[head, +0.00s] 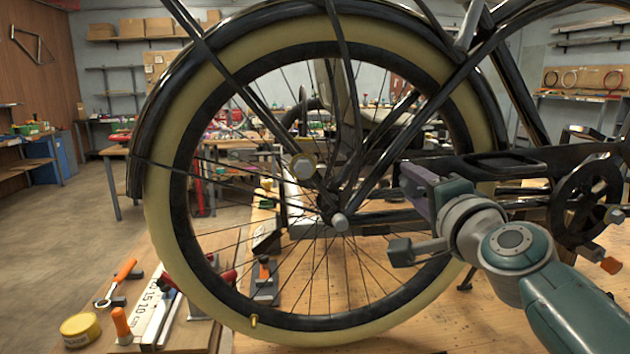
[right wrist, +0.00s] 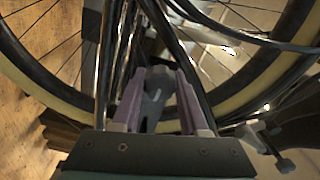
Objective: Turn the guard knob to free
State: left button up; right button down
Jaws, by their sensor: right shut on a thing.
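My right gripper (head: 416,187) reaches in from the lower right, beside the trike's rear wheel and in front of the dark frame tubes. In the right wrist view its two purple fingers (right wrist: 157,104) are closed on a grey piece, which I take to be the guard knob (right wrist: 155,92). Only part of the knob shows between the fingers, and its turn position cannot be read. In the head view the fingers and wrist hide it. The dark guard (head: 505,165) runs to the right of the fingers. My left gripper is not in view.
The cream-tyred wheel (head: 172,210) and its spokes stand close to my right gripper. A crank wheel (head: 585,195) is at the right. An orange-handled tool (head: 125,270), an upright orange handle (head: 121,322) and a yellow tin (head: 80,330) sit at lower left.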

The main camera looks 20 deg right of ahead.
jog(key=shift+c, duration=2.2)
grip_release()
jog(key=v, duration=1)
